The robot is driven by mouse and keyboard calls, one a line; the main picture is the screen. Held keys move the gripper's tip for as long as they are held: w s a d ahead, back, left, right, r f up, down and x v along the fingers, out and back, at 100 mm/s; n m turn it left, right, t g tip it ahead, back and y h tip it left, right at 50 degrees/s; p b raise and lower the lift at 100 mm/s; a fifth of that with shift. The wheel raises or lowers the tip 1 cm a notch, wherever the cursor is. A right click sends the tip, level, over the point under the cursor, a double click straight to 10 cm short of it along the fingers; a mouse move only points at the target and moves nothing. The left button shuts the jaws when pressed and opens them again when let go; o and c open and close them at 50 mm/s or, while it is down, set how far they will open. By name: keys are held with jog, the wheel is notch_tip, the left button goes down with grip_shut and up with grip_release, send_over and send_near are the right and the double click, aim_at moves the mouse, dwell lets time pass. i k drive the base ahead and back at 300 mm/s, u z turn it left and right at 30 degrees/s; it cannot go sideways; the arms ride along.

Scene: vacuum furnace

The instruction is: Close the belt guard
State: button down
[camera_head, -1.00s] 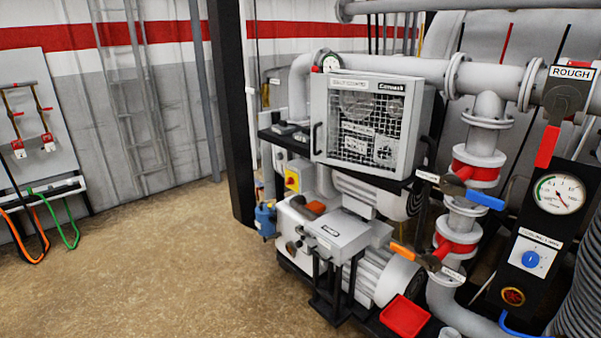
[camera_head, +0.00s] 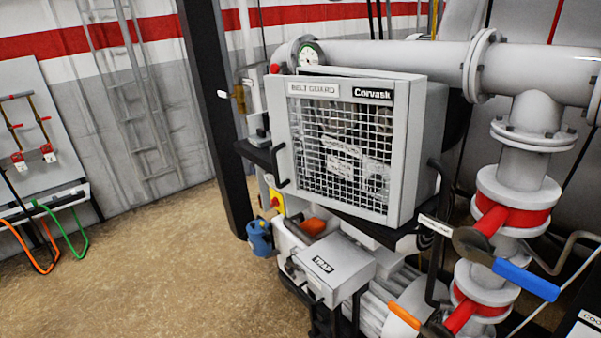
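The belt guard (camera_head: 408,150) is a light grey box with a wire-mesh front. It stands in the middle of the view, on the machine beside the large pipes. A "BELT GUARD" label and a "Corvask" plate sit along its top edge. A black handle (camera_head: 279,166) is on its left edge, and another black handle (camera_head: 437,190) shows at its right side. Pulleys and labels show dimly through the mesh. I cannot tell whether its front is fully shut or slightly ajar. My gripper is not in view.
Right of the guard are thick grey pipes (camera_head: 530,113) and a valve with a blue lever (camera_head: 525,279). Below are a grey "TRAP" box (camera_head: 335,268) and an orange lever (camera_head: 404,316). A dark post (camera_head: 217,130) stands at left. The brown floor (camera_head: 150,270) at left is clear.

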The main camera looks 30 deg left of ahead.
aim_at(279, 88)
jog(key=u, duration=0.25)
jog(key=i, duration=0.9)
jog(key=u, duration=0.55)
